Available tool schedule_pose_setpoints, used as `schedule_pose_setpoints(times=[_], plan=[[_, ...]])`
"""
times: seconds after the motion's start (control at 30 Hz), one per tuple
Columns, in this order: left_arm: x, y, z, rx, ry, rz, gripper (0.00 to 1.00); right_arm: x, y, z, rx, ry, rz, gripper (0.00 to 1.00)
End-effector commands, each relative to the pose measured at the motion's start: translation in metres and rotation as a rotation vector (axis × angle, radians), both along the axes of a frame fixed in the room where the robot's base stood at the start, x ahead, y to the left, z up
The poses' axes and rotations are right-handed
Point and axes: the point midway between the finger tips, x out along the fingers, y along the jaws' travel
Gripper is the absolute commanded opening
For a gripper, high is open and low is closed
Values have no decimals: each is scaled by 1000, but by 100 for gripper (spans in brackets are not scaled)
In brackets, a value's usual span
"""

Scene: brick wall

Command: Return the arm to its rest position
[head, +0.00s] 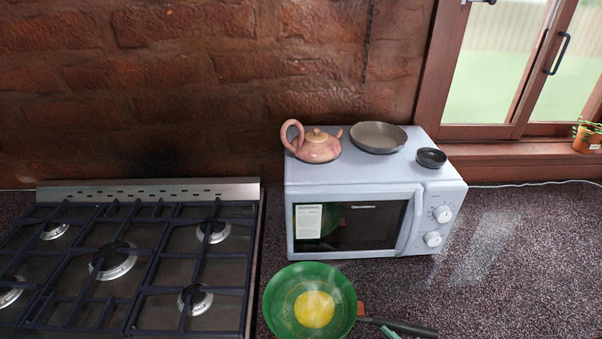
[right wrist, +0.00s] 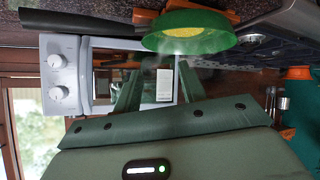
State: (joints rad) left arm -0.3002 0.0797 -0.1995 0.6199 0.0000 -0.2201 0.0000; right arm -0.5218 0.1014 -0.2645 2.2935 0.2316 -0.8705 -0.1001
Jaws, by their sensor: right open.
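My right gripper (right wrist: 158,80) shows in the right wrist view, its two green fingers apart with nothing between them. They point toward the front of the white microwave (right wrist: 62,75), which appears upside down there. In the head view only a small green piece, perhaps a fingertip of mine, shows at the bottom edge beside the pan handle. A green pan (head: 280,320) with a round yellow food (head: 314,309) in it sits in front of the microwave (head: 350,176). The pan also shows in the right wrist view (right wrist: 188,43), apart from the fingers. My left gripper is not in view.
A pink teapot (head: 318,149), a grey shallow dish (head: 378,138) and a small black bowl (head: 431,158) stand on the microwave. A gas stove (head: 130,265) is at the left. The counter (head: 520,260) is clear at the right. A potted plant (head: 587,138) stands by the window.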

Motion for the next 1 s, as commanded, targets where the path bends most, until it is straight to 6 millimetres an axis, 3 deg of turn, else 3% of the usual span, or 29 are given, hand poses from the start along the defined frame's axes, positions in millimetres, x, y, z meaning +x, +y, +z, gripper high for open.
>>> schedule_pose_setpoints(times=[0.2, 0.37, 0.4, 0.57, 0.77, 0.87, 0.97, 1.0], plan=[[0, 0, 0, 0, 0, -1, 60, -29, -95, -6, -424, 193, -120, 41], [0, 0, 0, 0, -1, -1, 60, -57, -156, 6, -661, 322, -232, 41], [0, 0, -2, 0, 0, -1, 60, -60, -162, 0, -689, 349, -244, 41], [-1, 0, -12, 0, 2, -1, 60, -53, -146, -76, -626, 404, -189, 41], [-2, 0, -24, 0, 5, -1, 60, -63, -128, -181, -537, 493, -137, 41], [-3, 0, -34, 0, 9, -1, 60, -81, -118, -249, -472, 556, -117, 41], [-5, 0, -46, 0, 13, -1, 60, -117, -110, -329, -394, 642, -110, 41], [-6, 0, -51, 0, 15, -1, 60, -137, -108, -360, -360, 680, -114, 41]])
